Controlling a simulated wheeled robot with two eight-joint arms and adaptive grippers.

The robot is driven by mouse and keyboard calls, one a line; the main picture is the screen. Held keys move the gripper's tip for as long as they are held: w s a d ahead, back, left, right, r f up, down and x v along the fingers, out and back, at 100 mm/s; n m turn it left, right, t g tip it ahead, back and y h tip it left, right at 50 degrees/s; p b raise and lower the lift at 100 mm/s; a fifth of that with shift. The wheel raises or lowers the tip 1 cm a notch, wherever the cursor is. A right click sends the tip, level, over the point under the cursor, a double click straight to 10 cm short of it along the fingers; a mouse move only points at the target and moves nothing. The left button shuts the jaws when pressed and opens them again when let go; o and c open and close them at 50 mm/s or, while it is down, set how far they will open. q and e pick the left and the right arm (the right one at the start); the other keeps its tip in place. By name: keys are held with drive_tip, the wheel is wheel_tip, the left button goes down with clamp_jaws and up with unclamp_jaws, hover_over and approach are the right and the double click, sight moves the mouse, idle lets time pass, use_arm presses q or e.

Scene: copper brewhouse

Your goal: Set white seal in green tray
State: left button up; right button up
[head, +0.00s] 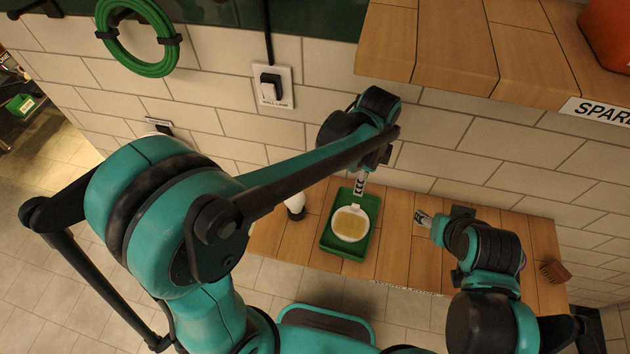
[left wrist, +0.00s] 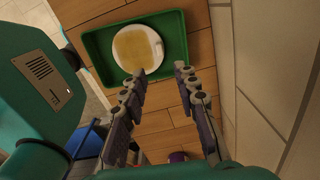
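The white seal (head: 350,223) is a round white piece with a pale tan middle and a small tab. It lies in the green tray (head: 326,243) on the wooden bench; the left wrist view also shows the seal (left wrist: 133,48) inside the tray (left wrist: 96,44). My left gripper (head: 360,185) is above the tray's wall-side end. In the left wrist view its fingers (left wrist: 162,78) are spread with nothing between them, near the seal's tabbed edge. My right gripper (head: 423,219) is over the bench, right of the tray and apart from it; its finger gap is unclear.
A white object with a dark base (head: 296,205) stands left of the tray. A brown block (head: 555,271) is at the bench's right end. A wooden shelf (head: 455,45) with an orange container (head: 610,35) overhangs the bench. The tiled wall (head: 470,150) runs behind.

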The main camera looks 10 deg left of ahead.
use_arm(q)
drive_tip(key=s+a+r+n+t, duration=0.3)
drive_tip(key=s+a+n, duration=0.2)
drive_tip(key=a+n, duration=0.4)
drive_tip(key=s+a+r+n+t, duration=0.2)
drive_tip(key=s+a+n+t, duration=0.2)
drive_tip(key=a+n, duration=0.5)
drive_tip(key=shift+s+r+n, duration=0.4)
drive_tip(key=shift+n, duration=0.2)
drive_tip(key=shift+a, duration=0.1)
